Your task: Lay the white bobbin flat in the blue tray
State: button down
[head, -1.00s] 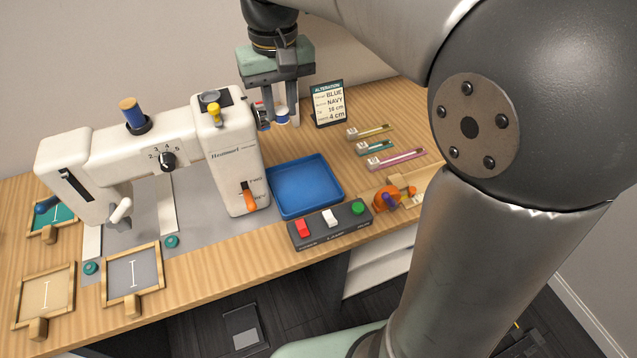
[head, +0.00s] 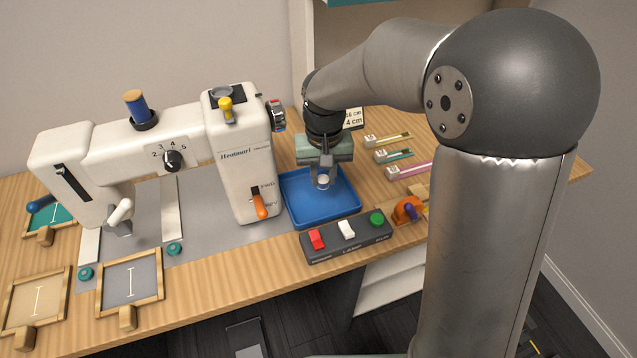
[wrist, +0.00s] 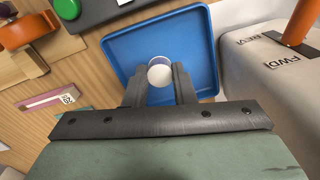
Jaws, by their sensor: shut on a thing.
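My gripper (head: 323,183) is above the blue tray (head: 295,207), to the right of the sewing machine. Its fingers are closed around the white bobbin (head: 323,181). In the wrist view the bobbin (wrist: 160,72) shows as a pale round face between the fingertips (wrist: 160,80), with the blue tray (wrist: 125,50) behind it. The tray looks empty apart from what my gripper covers. I cannot tell how high the bobbin is above the tray floor.
The white sewing machine (head: 238,160) stands close on the tray's left. A switch box (head: 345,236) with red, white and green buttons lies in front.

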send_over(318, 196)
notch_tip(318, 196, down, 5)
jog(key=shift+s+f, duration=0.1)
jog(key=shift+s, duration=0.05)
jog(key=shift+f, duration=1.7)
jog(key=shift+f, duration=0.1)
jog(key=shift+f, duration=0.15)
jog(key=c, duration=1.2)
grip_release()
notch_tip(318, 196, up, 13)
jog(key=shift+f, duration=0.2)
